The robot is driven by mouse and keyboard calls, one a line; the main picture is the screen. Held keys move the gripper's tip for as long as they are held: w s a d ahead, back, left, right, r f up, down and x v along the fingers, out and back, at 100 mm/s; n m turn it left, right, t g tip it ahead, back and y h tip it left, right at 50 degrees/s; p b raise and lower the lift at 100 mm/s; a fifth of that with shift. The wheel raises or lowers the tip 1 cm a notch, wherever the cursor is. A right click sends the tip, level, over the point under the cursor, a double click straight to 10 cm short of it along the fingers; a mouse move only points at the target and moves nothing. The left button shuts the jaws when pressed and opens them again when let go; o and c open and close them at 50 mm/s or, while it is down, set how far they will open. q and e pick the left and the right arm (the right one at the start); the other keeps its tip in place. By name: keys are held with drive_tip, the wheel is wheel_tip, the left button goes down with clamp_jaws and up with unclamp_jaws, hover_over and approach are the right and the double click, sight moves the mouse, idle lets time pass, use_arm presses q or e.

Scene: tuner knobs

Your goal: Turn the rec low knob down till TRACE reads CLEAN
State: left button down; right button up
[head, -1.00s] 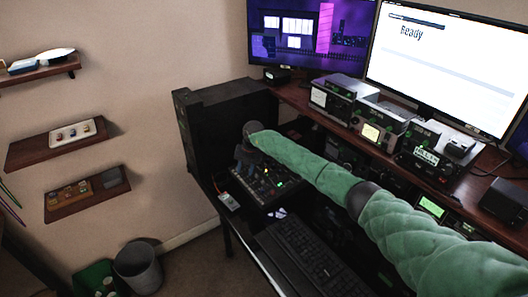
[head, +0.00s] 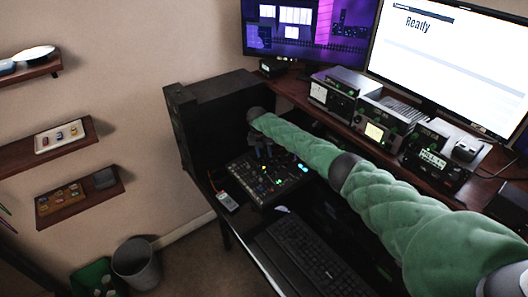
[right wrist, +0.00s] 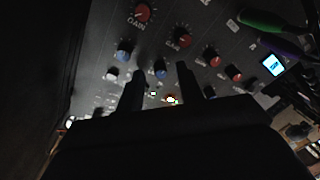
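A dark mixer panel (head: 285,178) with lit spots lies on the desk in the head view. A blue knob (right wrist: 161,73) shows just beyond the fingertips; contact is unclear. Other knobs are a red one marked GAIN (right wrist: 142,12), a second red one (right wrist: 180,39) and a blue one (right wrist: 124,53). I cannot tell which is rec low, and no TRACE reading is legible.
A handheld meter (head: 228,202) is left of the mixer. A monitor (head: 450,65) reads Ready.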

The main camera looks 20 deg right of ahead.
drive_tip(key=shift+s+f, duration=0.15)
drive_tip(key=shift+f, duration=0.05)
use_arm(q)
drive_tip(key=shift+s+a+f, duration=0.1)
drive_tip(key=shift+s, duration=0.3)
use_arm(e)
drive_tip(key=shift+f, duration=0.1)
clamp_jaws()
use_arm(q)
drive_tip(key=shift+w+f, duration=0.1)
drive_tip(key=shift+f, duration=0.05)
